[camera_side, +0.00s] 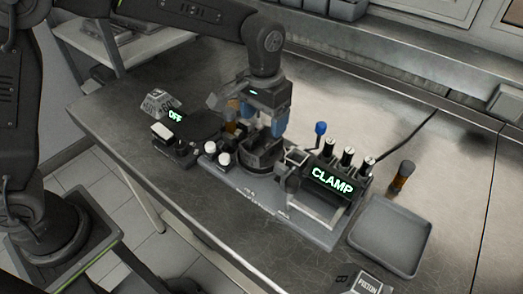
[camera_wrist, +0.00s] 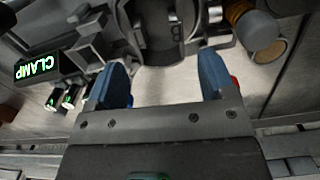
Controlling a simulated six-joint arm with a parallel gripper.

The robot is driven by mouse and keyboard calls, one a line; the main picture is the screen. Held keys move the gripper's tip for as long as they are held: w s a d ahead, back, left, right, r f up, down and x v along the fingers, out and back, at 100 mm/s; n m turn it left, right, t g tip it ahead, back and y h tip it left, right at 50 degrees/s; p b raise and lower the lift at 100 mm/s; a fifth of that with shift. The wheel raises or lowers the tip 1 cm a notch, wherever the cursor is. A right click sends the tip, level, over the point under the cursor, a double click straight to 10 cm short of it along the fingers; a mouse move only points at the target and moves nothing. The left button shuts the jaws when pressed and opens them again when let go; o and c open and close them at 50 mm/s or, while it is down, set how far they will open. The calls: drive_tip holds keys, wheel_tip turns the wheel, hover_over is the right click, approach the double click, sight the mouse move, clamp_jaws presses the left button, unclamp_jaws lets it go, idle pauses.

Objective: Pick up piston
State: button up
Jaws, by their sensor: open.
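My gripper (camera_side: 263,127) points down with its two blue fingers apart and nothing between them. It is above a dark round holder (camera_side: 262,155) on the grey fixture base (camera_side: 250,188). In the wrist view the fingers of my gripper (camera_wrist: 162,72) also stand apart, and the dark curved holder (camera_wrist: 160,28) lies just beyond their tips. I cannot clearly make out the piston; a dark part inside the holder may be it. A flat label reading PISTON (camera_side: 367,284) lies at the front, near the grey tray (camera_side: 427,233), which looks empty.
A clamp unit with a lit CLAMP sign (camera_side: 332,180) and several black-topped posts stands right of the holder. A unit with a lit OFF sign (camera_side: 175,116) is at left. An amber-and-black cylinder (camera_side: 402,177) stands behind the tray. The metal bench (camera_side: 450,150) is clear at right.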

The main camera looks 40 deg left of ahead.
sight(261, 141)
drive_tip(key=f, duration=0.6)
drive_tip(key=shift+s+f, duration=0.2)
drive_tip(key=shift+s, duration=0.2)
drive_tip(key=shift+r, duration=0.1)
drive_tip(key=c, duration=1)
